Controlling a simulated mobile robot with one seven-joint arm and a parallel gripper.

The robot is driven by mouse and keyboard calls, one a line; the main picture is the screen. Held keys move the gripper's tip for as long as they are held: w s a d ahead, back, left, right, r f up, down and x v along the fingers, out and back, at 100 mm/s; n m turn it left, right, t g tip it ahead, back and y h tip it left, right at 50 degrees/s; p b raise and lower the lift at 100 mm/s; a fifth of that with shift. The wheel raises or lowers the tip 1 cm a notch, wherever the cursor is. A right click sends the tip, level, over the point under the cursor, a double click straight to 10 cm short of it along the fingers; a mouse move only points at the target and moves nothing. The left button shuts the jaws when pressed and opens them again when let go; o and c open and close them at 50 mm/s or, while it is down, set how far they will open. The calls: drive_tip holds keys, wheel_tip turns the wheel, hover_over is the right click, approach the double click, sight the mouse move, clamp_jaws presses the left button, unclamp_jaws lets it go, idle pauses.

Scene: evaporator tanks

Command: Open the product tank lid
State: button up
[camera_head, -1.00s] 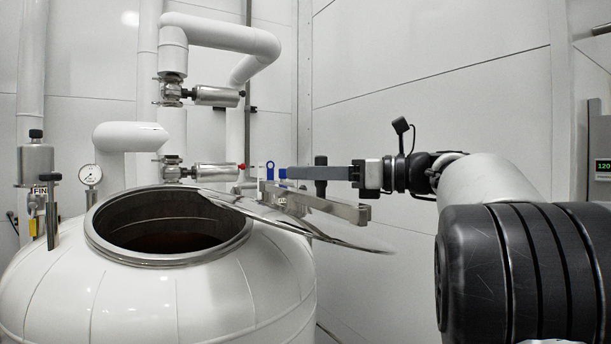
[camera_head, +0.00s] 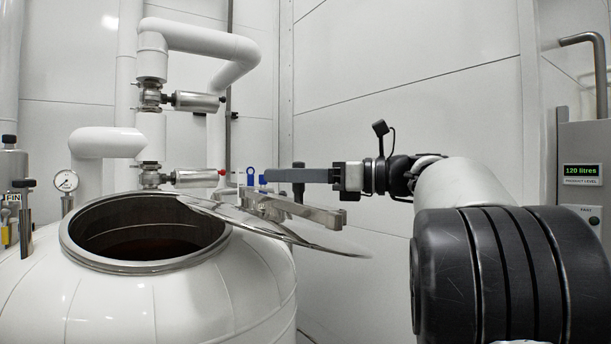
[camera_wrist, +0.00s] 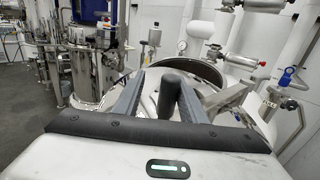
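The product tank (camera_head: 190,295) is a white round vessel at the lower left. Its round mouth (camera_head: 85,255) is uncovered and shows a dark inside. The shiny metal lid (camera_head: 325,246) is swung off to the right of the mouth and appears tilted, with a flat metal arm (camera_head: 300,211) across it. A black upright handle (camera_wrist: 170,93) stands at the lid. My gripper (camera_head: 268,175) reaches in from the right above the lid. In the wrist view its two grey fingers (camera_wrist: 157,92) are spread with the handle between them, nearer the right finger.
White pipes with valves (camera_head: 195,102) rise behind the tank, and a gauge (camera_head: 66,180) stands at left. A grey panel (camera_head: 582,175) reading 120 litres is at right. Steel vessels (camera_wrist: 90,72) show at the left of the wrist view.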

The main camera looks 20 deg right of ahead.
drive_tip(key=v, duration=1.7)
drive_tip(key=shift+d, duration=0.15)
